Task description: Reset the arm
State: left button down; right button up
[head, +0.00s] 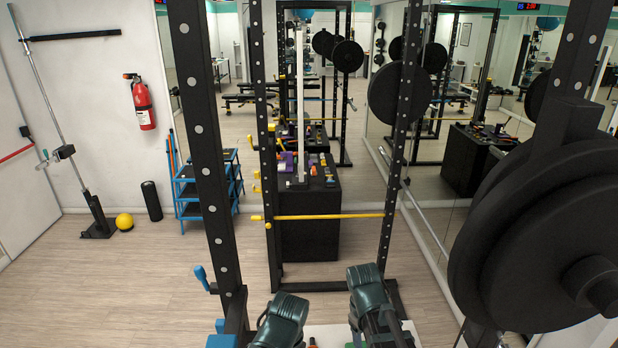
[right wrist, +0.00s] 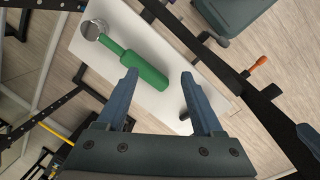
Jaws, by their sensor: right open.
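My right gripper (right wrist: 159,77) shows in the right wrist view with its two blue-grey fingers apart and nothing between them. Beyond the fingers, a green-handled tool (right wrist: 146,70) with a round silver end lies on a white board (right wrist: 190,50). The green handle appears below the gap between the fingertips; I cannot tell how far off it is. In the head view, my two dark green arm parts rise at the bottom centre, and neither gripper's fingers show there. My left gripper is out of view.
Black rack posts (head: 204,150) stand close in front, with large black weight plates (head: 545,240) at right. A yellow bar (head: 330,217) crosses the rack before a black box (head: 310,240). A blue shelf cart (head: 208,185) and yellow ball (head: 124,222) stand left.

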jog(key=s+a+f+m+b, duration=0.1)
jog(key=s+a+f+b, duration=0.2)
jog(key=f+b, duration=0.5)
jog(key=s+a+f+m+b, duration=0.1)
jog(key=s+a+f+b, duration=0.2)
jog(key=f+b, duration=0.5)
jog(key=s+a+f+m+b, duration=0.1)
jog(key=s+a+f+b, duration=0.2)
jog(key=f+b, duration=0.5)
jog(key=shift+f+m+y, duration=0.3)
jog(key=shift+a, duration=0.1)
dwell(0.6)
